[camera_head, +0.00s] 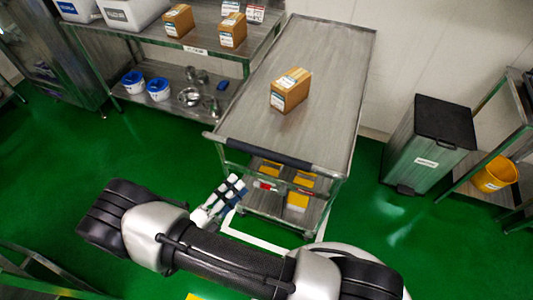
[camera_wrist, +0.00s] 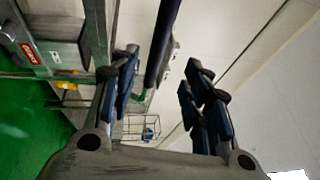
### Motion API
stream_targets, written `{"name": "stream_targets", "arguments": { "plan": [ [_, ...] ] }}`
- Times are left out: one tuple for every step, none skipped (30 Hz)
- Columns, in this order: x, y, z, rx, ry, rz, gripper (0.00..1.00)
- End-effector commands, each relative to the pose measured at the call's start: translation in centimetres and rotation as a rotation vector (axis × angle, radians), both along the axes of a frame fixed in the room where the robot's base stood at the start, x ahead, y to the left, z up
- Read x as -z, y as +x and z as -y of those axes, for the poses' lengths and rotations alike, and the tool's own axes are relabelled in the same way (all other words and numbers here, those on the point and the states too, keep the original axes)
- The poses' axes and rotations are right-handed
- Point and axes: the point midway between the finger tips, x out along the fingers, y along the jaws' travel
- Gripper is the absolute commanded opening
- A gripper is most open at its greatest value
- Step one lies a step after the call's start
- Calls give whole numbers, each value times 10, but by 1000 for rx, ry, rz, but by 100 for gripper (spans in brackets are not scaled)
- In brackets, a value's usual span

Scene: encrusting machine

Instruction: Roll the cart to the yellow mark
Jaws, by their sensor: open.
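The cart (camera_head: 325,55) is a grey metal trolley with a flat top, a lower shelf and a black handle bar (camera_head: 265,152) along its near edge. A cardboard box (camera_head: 290,90) stands on its top. In the wrist view my gripper (camera_wrist: 160,65) is open, its dark fingers with blue pads apart. A black bar (camera_wrist: 163,40), apparently the cart's handle, shows in the gap between the fingers; I cannot tell how deep it sits. A small yellow patch (camera_head: 193,297), possibly the yellow mark, shows at the bottom edge of the head view, mostly cut off.
White lines (camera_head: 250,238) mark the green floor by the cart's near end. A metal shelf table (camera_head: 195,45) with boxes and blue-white tubs stands left of the cart. A grey bin (camera_head: 430,145) and a rack with a yellow bucket (camera_head: 495,174) stand right. Floor at left is clear.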

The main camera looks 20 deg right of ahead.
Motion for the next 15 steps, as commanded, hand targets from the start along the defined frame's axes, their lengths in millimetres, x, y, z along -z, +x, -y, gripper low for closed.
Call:
{"name": "stream_targets", "arguments": {
  "plan": [
    [-2,6,11,7,-1,-1,44],
    [-3,9,17,6,-1,-2,44],
    [-4,13,24,7,1,-1,44],
    [-5,17,30,7,1,-1,44],
    [-7,20,36,8,1,-1,44],
    [-8,25,43,8,1,-1,44],
    [-9,28,49,7,1,-1,44],
    [-11,31,54,8,2,0,44],
    [-12,36,62,7,2,0,44],
    [-13,39,67,8,2,0,44],
    [-14,42,73,7,1,-1,44],
    [-16,46,79,8,2,0,44],
    [-17,49,84,7,1,-1,44],
    [-18,52,89,8,2,0,44],
    [-19,56,94,7,3,1,44]
  ]
}}
